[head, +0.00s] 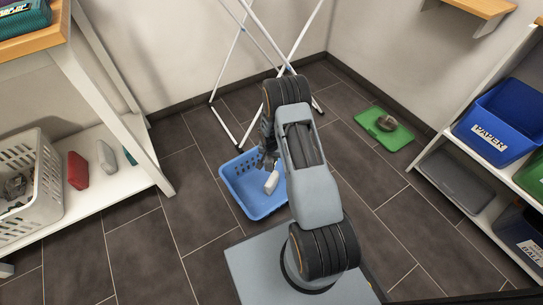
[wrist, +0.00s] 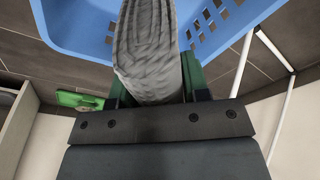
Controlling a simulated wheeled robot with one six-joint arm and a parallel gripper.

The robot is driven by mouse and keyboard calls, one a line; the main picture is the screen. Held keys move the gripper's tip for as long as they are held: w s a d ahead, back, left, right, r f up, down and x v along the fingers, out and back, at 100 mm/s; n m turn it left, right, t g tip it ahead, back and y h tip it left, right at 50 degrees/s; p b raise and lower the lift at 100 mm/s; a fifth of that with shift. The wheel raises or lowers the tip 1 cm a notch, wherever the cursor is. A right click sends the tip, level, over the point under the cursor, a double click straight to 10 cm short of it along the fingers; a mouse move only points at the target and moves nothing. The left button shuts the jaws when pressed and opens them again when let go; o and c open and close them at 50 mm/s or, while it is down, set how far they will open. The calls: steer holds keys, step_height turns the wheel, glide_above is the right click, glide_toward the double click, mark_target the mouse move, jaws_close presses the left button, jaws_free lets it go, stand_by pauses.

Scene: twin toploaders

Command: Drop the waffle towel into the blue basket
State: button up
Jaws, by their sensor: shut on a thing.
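The blue basket (head: 240,199) stands on the floor in the head view, left of my arm. Its rim and slotted wall (wrist: 73,29) fill the top of the wrist view. My gripper (head: 267,160) is over the basket, pointing down. It is shut on the waffle towel (head: 271,182), a pale grey rolled cloth with a ribbed surface. In the wrist view the towel (wrist: 147,45) sticks out between the green fingers, toward the basket's inside. I cannot tell whether the towel touches the basket; my arm hides part of its right side.
A white drying rack (head: 224,75) stands behind the basket. A green mat (head: 384,129) with a dark item lies at the right. A shelf at the right holds a blue PAPER bin (head: 498,124). A pale laundry basket (head: 40,175) sits on the left shelf.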

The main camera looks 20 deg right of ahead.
steer(key=shift+f+b, duration=1.55)
steer(key=shift+f, duration=1.05)
steer(key=o, duration=1.1)
steer(key=r+p, duration=0.2)
steer(key=r, duration=0.2)
steer(key=s+a+r+p, duration=0.1)
steer(key=r+p, duration=0.1)
steer(key=r, duration=0.3)
steer(key=r+p, duration=0.1)
steer(key=r, duration=0.3)
steer(key=shift+s+a+r+p, duration=0.15)
steer(key=shift+s+r+p, duration=0.15)
steer(key=shift+r+p, duration=0.1)
